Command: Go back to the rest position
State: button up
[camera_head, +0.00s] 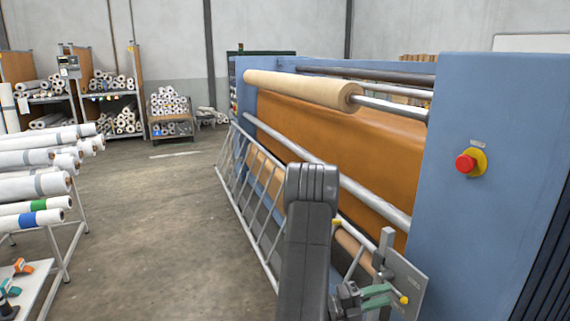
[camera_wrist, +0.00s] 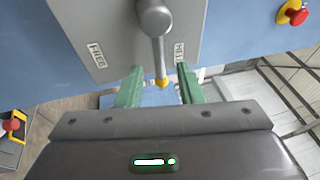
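My gripper (camera_wrist: 160,88) has two green fingers set apart, with nothing between them touching both. A grey lever (camera_wrist: 158,55) with a yellow tip hangs from a round hub on a grey plate (camera_wrist: 110,28). The tip shows in the gap between my fingers, with space on both sides; I cannot tell its depth. The plate has a label reading FREE on the left and another on the right, partly hidden by a finger. In the head view my gripper (camera_head: 375,294) is low on the right, beside the plate (camera_head: 412,284), partly hidden by my arm.
The blue press (camera_head: 490,120) with its brown roll (camera_head: 300,88) and orange sheet (camera_head: 340,140) fills the right. A red stop button (camera_head: 465,163) is on its end panel. A slanted metal guard (camera_head: 235,170) runs along it. White rolls (camera_head: 35,188) lie left; the floor (camera_head: 150,210) between is clear.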

jog(key=shift+x, duration=1.35)
jog(key=shift+a, duration=0.15)
jog(key=v, duration=1.3)
jog(key=shift+m, duration=0.3)
jog(key=x, duration=0.4)
jog(key=b+x, duration=0.1)
jog(key=x, duration=0.8)
jog(key=shift+d+f, duration=0.25)
jog(key=shift+f, duration=0.1)
jog(key=shift+w+a+f+m+b, duration=0.15)
jog(key=shift+m+b, duration=0.55)
jog(key=shift+b, duration=0.35)
jog(key=shift+r, duration=0.2)
